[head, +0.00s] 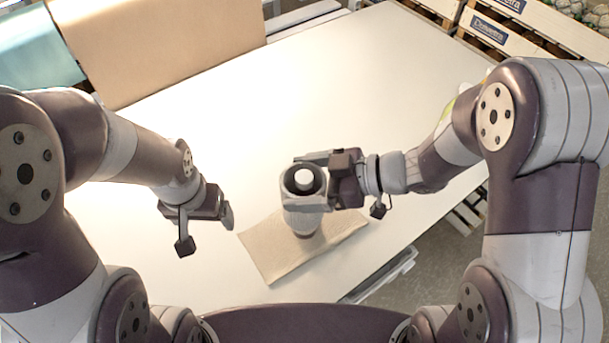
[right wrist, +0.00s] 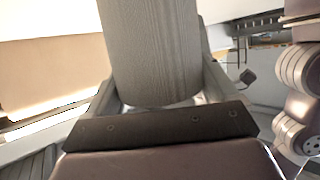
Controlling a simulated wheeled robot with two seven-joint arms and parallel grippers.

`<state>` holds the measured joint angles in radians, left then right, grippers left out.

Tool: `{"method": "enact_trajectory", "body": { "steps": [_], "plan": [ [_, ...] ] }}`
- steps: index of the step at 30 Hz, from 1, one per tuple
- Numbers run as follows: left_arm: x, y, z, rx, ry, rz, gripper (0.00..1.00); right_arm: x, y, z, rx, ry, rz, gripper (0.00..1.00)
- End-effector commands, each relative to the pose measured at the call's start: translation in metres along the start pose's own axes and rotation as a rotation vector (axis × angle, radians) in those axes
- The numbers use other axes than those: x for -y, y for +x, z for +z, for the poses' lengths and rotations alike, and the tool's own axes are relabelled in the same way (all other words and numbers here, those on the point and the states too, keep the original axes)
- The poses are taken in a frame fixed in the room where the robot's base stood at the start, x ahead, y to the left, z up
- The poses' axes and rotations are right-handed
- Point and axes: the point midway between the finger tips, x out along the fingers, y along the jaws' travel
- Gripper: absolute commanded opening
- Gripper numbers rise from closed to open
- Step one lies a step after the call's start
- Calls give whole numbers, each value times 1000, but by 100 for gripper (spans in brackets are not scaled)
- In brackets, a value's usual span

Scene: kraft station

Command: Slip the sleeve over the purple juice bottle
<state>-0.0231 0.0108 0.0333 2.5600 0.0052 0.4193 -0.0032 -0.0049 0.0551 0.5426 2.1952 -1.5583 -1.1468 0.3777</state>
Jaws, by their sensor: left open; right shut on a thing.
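A grey ribbed sleeve (head: 303,217) stands upright over the beige mat, its round top opening facing the head camera. A white round cap (head: 304,176) shows inside the dark ring of that opening, so the sleeve appears to be around or just above the bottle's top. The bottle's body is hidden, and I see no purple. My right gripper (head: 303,183) is shut on the sleeve from the right. In the right wrist view the sleeve (right wrist: 155,55) fills the space between the fingers. My left gripper (head: 228,214) is open and empty, to the left of the sleeve and apart from it.
The beige mat (head: 268,254) lies near the front edge of the white table (head: 210,125). A large tan box (head: 165,45) stands at the back left. Wooden pallets (head: 490,30) are beyond the table at the upper right. The table's middle is clear.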

Motion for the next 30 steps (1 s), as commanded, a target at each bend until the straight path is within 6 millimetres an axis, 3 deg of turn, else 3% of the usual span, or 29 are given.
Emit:
{"method": "enact_trajectory", "body": {
  "steps": [12, 25, 26, 27, 30],
  "plan": [
    [0, 24, 3, 0, 0, 0, 83, 0, 14, 33, 0, 0, -1, 77],
    [0, 25, 3, 0, 0, 0, 83, 0, 15, 36, 0, 0, 0, 77],
    [0, 25, 3, 0, 0, 0, 83, 0, 15, 36, 0, 0, 0, 93],
    [0, 25, 3, 0, 0, 0, 83, 0, 15, 36, 0, 0, 0, 100],
    [0, 25, 3, 0, 0, 0, 83, 0, 15, 36, 0, 0, 0, 100]
  ]
}}
